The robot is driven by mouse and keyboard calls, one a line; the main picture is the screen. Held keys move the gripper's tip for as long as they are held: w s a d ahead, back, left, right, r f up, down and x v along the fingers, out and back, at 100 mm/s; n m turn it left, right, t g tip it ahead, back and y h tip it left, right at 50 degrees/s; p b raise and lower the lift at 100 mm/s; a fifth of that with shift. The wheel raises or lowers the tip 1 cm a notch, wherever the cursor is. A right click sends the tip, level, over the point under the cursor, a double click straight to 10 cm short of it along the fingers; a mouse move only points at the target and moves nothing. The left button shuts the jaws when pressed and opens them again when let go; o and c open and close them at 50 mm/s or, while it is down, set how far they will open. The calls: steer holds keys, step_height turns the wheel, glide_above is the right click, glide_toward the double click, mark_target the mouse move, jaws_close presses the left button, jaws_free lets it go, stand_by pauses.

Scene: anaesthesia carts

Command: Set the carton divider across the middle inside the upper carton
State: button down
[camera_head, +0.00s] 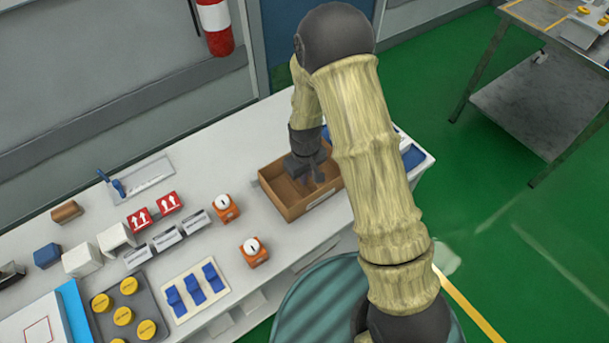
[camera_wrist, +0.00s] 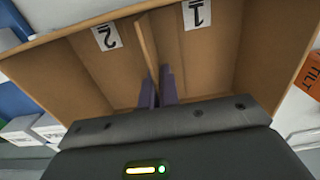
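The open brown carton (camera_head: 284,203) stands at the right part of the white counter. Its inside fills much of the wrist view (camera_wrist: 65,75), with labels "2" and "1" on the far wall. The thin brown carton divider (camera_wrist: 146,43) stands upright between the two labels, its far end at or near that wall. My gripper (camera_wrist: 159,80) reaches down into the carton, with one finger on each side of the divider's near part; the fingers look closed on it. In the head view my gripper (camera_head: 312,181) hides most of the divider.
Left of the carton are two orange blocks with white round tops (camera_head: 225,208), red arrow-marked boxes (camera_head: 153,210), a pad with blue pieces (camera_head: 195,290) and a tray of yellow discs (camera_head: 124,316). A blue item (camera_head: 413,157) lies right of the carton. Bare counter lies in front of it.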

steer(key=c, duration=1.6)
jaws_free()
step_height(320, 180, up, 17)
steer(key=shift+r+b, duration=0.2)
steer(key=shift+b, duration=0.25)
